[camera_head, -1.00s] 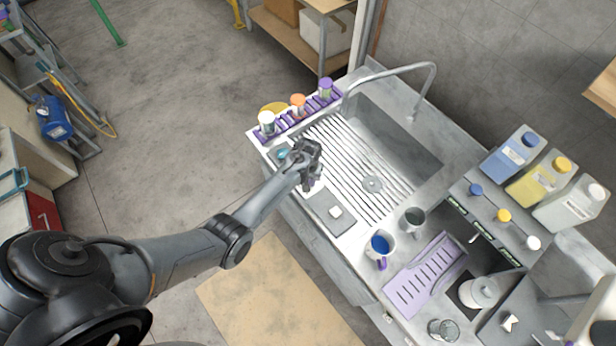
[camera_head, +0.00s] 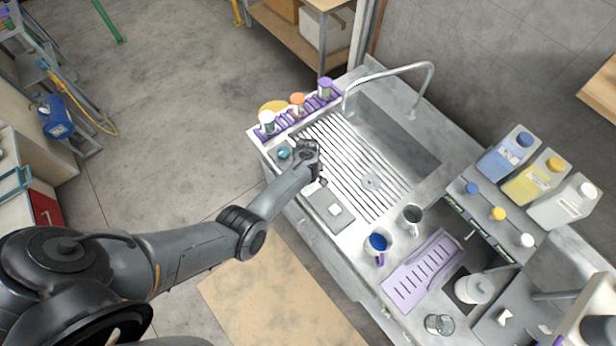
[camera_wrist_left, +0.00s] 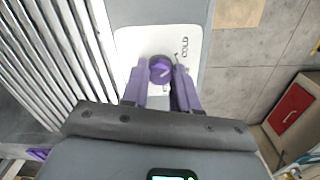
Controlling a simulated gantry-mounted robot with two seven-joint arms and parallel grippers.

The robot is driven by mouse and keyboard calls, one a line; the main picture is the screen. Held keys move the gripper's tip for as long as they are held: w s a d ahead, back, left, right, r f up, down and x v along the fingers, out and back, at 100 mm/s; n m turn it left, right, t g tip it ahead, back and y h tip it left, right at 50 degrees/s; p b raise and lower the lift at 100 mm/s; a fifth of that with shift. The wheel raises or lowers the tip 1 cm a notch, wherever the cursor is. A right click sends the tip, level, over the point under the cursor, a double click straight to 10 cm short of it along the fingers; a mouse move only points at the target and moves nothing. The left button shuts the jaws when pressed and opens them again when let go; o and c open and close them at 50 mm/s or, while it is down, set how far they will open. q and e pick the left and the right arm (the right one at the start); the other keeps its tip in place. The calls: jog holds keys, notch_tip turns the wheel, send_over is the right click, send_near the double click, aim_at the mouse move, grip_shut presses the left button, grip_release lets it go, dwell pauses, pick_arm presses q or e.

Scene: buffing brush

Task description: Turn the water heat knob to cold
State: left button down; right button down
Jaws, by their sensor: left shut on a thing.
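The heat knob (camera_wrist_left: 160,70), with a purple top and a light pointer line, stands on a white plate (camera_wrist_left: 133,46) in the left wrist view. The word COLD is printed on the plate to the right of the knob. My left gripper (camera_head: 318,178) is at the front edge of the sink counter in the head view. Its purple fingers are on either side of the knob and shut on it. In the head view the gripper hides the knob. My right gripper is not in view.
The ribbed drainboard (camera_head: 340,160) and basin lie beyond the gripper. A teal knob (camera_head: 284,153) is just left of it. A blue-filled mug (camera_head: 377,244) and a purple tray (camera_head: 408,286) sit to the right.

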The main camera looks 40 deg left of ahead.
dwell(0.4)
pick_arm(q)
jog(key=c, duration=0.9)
grip_release()
jog(key=shift+o, duration=0.2)
jog(key=shift+r, duration=0.45)
notch_tip(320, 180, up, 10)
jog(key=p, duration=0.1)
jog(key=shift+p, duration=0.4)
